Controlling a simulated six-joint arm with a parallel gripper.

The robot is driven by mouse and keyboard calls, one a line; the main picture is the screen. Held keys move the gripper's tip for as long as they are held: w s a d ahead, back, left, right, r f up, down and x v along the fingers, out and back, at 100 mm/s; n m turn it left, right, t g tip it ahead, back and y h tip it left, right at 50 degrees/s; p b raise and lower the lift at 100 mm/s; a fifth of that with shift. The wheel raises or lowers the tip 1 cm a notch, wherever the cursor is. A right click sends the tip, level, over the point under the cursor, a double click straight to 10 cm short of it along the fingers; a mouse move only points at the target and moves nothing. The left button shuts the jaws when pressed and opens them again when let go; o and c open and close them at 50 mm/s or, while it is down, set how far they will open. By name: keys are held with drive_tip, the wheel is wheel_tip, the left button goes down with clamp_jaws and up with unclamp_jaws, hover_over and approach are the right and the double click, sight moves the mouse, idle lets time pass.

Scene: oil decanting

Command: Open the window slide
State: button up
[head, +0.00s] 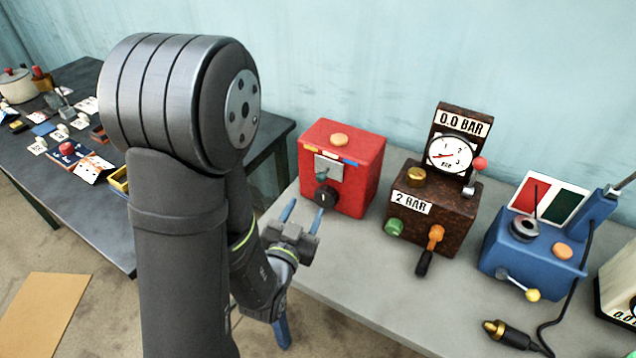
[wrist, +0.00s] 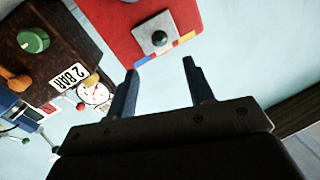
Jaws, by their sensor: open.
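The red box (head: 358,190) stands on the grey table, left of the other devices. On its front is a light grey metal slide plate (head: 328,168) with a small teal knob (head: 321,174), below a strip of coloured patches. A black dial (head: 326,196) sits lower on the front. In the wrist view the slide plate (wrist: 156,38) and its dark green knob (wrist: 159,39) show upside down, beyond my fingertips. My gripper (head: 302,214) is open and empty, in front of the red box and apart from it; its fingers also show in the wrist view (wrist: 159,70).
Right of the red box stands a brown gauge box (head: 440,215) with knobs and an orange-and-black handle. A blue device (head: 530,245) with a cable is farther right. A dark table (head: 60,130) with cards and a pot is at left. Bare grey tabletop (head: 350,265) lies in front.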

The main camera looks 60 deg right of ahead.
sight(318, 181)
drive_tip(key=d, duration=0.3)
drive_tip(key=w+d, duration=0.1)
drive_tip(key=d, duration=0.2)
drive_tip(key=w+d, duration=0.1)
drive_tip(key=d, duration=0.2)
drive_tip(key=shift+d, duration=0.35)
drive_tip(key=shift+c, duration=0.2)
clamp_jaws()
drive_tip(key=shift+w, duration=0.1)
